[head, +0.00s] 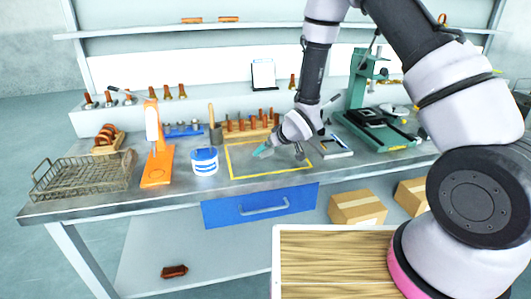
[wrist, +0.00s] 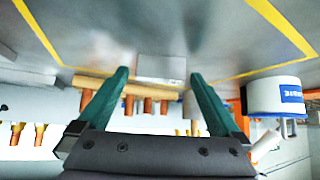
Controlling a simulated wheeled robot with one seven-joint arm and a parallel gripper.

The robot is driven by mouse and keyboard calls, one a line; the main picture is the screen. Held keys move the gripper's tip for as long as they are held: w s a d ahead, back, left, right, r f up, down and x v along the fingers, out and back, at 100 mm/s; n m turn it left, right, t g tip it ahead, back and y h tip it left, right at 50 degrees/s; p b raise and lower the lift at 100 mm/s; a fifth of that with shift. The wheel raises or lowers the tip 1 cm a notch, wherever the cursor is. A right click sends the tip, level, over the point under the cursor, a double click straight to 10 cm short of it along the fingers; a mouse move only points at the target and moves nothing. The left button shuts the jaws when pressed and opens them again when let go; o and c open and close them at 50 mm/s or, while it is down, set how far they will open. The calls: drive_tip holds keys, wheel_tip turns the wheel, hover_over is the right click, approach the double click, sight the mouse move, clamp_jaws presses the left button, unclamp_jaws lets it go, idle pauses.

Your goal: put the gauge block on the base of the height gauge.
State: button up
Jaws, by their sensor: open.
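My gripper (wrist: 160,74) is open, its two teal fingers spread and pointing down over the yellow-outlined part of the bench. It also shows in the head view (head: 281,152). A plain grey block, which looks like the gauge block (wrist: 160,67), lies between and beyond the fingertips in the wrist view; I cannot tell the exact gap, and nothing is gripped. I cannot make it out in the head view. An orange upright stand with a flat foot, likely the height gauge (head: 155,150), stands left of the outline; its base (head: 157,177) looks bare.
A blue-and-white tub (head: 204,161) stands between the orange stand and the yellow outline (head: 232,160). A wire basket (head: 80,176) is at the left; a green press (head: 358,85) and a small tray (head: 332,147) are at the right.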

drive_tip(key=shift+w+a+f, duration=0.3)
drive_tip(key=shift+w+f, duration=0.05)
drive_tip(key=shift+f, duration=0.1)
drive_tip(key=c, duration=1.3)
clamp_jaws()
drive_tip(key=shift+r, duration=0.1)
